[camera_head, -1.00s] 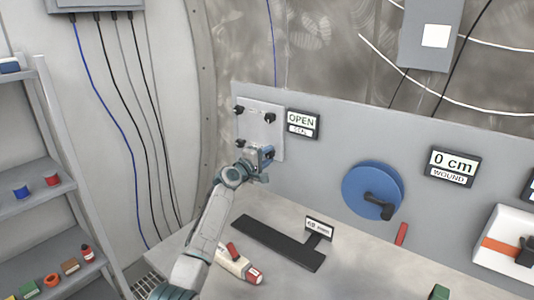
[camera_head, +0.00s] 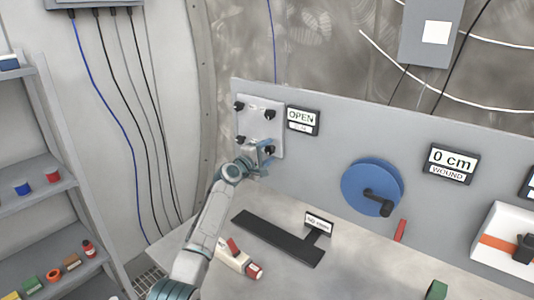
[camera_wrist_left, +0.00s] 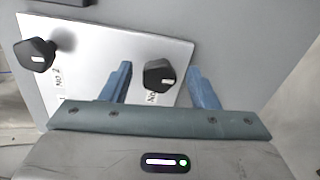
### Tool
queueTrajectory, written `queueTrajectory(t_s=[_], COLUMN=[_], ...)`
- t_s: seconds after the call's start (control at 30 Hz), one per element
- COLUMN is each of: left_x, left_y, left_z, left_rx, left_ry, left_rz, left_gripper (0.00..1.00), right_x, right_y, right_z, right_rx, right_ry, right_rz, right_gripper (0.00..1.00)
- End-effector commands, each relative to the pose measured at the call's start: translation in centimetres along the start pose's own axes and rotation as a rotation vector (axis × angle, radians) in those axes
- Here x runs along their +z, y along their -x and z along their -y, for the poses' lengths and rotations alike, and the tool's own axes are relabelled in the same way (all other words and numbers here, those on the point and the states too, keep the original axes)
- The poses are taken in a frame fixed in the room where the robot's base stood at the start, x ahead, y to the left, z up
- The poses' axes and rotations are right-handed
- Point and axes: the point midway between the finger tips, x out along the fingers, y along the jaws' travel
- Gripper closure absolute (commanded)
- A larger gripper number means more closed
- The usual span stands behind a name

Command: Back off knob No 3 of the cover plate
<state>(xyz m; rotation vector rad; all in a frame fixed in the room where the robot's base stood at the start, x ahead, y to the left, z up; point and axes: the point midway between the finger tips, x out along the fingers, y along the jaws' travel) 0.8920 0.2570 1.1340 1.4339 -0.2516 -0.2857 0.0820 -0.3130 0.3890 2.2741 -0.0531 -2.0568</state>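The pale cover plate (camera_head: 257,128) is fixed to the grey panel and bears black knobs near its corners. My left gripper (camera_head: 266,152) is at its lower right knob in the head view, partly covering that corner. In the left wrist view the blue fingers (camera_wrist_left: 160,84) are spread on either side of a black knob (camera_wrist_left: 160,75), with a gap showing on both sides. That knob's label is partly hidden, so its number cannot be read. Another knob (camera_wrist_left: 36,54), beside the label No 2, stands to the left. My right gripper is out of view.
An OPEN sign (camera_head: 301,119) is right of the plate. A black T-shaped strip (camera_head: 278,238) and a red-and-white tool (camera_head: 238,262) lie on the bench. A shelf rack (camera_head: 40,178) stands left.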

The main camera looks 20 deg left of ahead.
Motion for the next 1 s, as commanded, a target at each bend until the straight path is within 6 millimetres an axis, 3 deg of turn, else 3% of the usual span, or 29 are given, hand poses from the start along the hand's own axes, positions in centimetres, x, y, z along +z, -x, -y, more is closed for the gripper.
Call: queueTrajectory(t_s=[0.37, 0.8, 1.0], left_x=[-0.1, 0.0, 0.0], left_y=[1.1, 8.3, 10.4], left_z=[0.1, 0.3, 0.1], left_rx=[0.000, -0.001, 0.000], left_ry=[-0.003, -0.004, -0.002], left_rz=[-0.001, 0.000, -0.001], left_gripper=[0.45, 0.45, 0.45], right_x=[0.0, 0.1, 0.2], right_y=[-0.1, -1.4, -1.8], right_z=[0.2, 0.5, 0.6], right_rx=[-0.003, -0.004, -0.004], right_ry=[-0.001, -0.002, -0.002], right_rz=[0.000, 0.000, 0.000], right_gripper=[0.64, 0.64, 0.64])
